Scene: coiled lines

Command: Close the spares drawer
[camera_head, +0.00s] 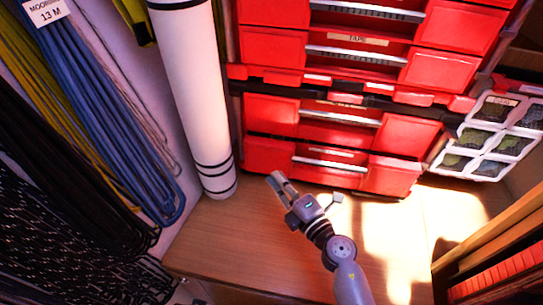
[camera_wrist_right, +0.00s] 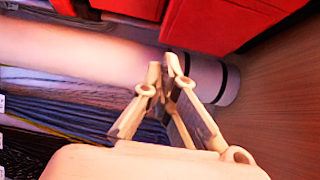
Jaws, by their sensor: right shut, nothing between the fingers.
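A red drawer cabinet (camera_head: 268,46) stands at the back with several stacked drawers. One upper drawer label reads TAPE; the lower labels are too small to read, so I cannot tell which is the spares drawer. The bottom drawer (camera_head: 390,176) sits just above the wooden surface; I cannot tell how far it stands out. My right gripper (camera_head: 276,181) is shut and empty, low in front of the bottom drawer's left part. In the wrist view its fingertips (camera_wrist_right: 172,64) are together, with red drawer fronts (camera_wrist_right: 210,25) beyond them. My left gripper is not in view.
A white roll (camera_head: 198,90) with black bands stands upright left of the cabinet. Coiled blue, yellow and black lines (camera_head: 100,110) hang at the left. A compartmented white tray (camera_head: 490,138) is at the right. The wooden surface (camera_head: 235,240) is clear around my gripper.

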